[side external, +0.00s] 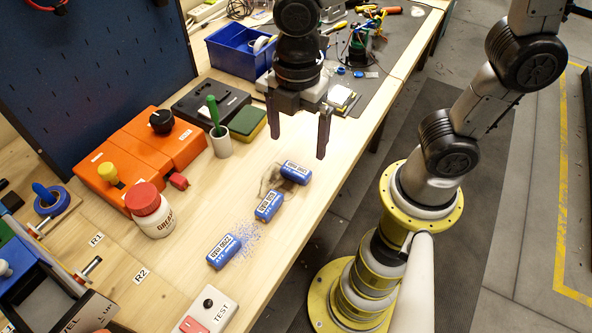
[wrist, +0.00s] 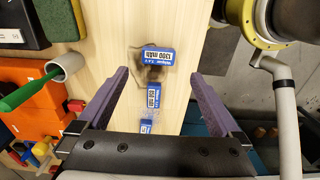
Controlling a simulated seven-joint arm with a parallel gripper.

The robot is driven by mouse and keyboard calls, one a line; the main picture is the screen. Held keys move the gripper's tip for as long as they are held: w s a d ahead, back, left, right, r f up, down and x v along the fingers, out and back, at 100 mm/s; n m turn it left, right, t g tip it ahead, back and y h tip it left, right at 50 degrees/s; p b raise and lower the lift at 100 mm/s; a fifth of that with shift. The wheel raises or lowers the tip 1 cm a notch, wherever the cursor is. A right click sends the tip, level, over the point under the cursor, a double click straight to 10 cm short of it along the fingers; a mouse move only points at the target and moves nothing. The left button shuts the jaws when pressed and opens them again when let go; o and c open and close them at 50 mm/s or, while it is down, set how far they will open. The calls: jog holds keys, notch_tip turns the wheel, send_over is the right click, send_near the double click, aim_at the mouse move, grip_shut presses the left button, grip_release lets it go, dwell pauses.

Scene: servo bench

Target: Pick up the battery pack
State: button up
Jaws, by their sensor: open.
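Three blue battery packs with white labels lie on the wooden bench in a loose diagonal row. In the side view the far pack (side external: 296,172) rests by a brownish stain, the middle pack (side external: 268,206) lies near it, and the near pack (side external: 223,251) lies beside a speckled patch. In the wrist view the far pack (wrist: 158,55), labelled 1300 mAh, the middle pack (wrist: 154,96) and part of the near pack (wrist: 146,126) show between or beyond the fingers. My gripper (side external: 297,148) is open and empty above the bench, above the far pack; its fingers also show in the wrist view (wrist: 160,82).
A white cup with a green-handled tool (side external: 220,142), a grease jar (side external: 150,208) and an orange unit (side external: 133,160) stand left of the packs. A TEST box (side external: 207,312) sits at the near edge. A blue bin (side external: 240,52) stands behind.

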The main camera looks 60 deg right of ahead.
aim_at(296, 169)
notch_tip(296, 169, down, 8)
jog(key=shift+w+f, duration=0.1)
jog(key=shift+w, duration=0.05)
dwell(0.4)
jog(key=shift+c, duration=0.3)
jog(key=c, duration=1.4)
jog(key=shift+r, duration=0.2)
